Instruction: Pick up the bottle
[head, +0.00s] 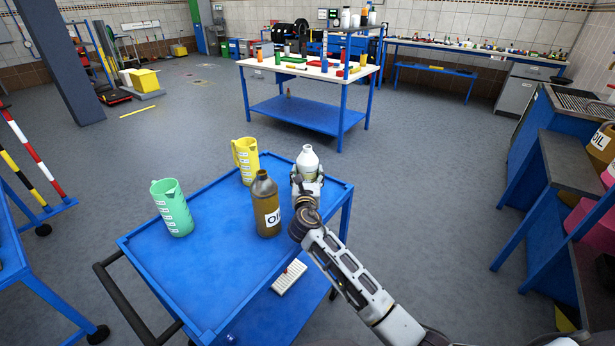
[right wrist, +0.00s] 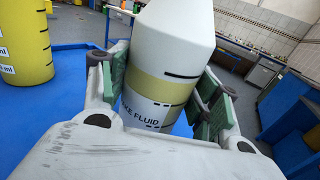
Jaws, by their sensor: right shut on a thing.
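A white bottle (head: 308,160) with a rounded top is at the right far corner of the blue cart (head: 215,258). My right gripper (head: 306,180) is shut on it, with one finger pad on each side. In the right wrist view the white bottle (right wrist: 170,65) fills the middle, with a yellowish band and lettering ending in "KE FLUID". It looks upright in the head view. Its base is hidden, so I cannot tell whether it touches the cart top. My left gripper is not in view.
A brown oil bottle (head: 266,205) stands just left of my right gripper. A yellow jug (head: 246,160) and a green jug (head: 172,207) stand on the cart too. A workbench (head: 575,180) is at the right; open floor lies beyond the cart.

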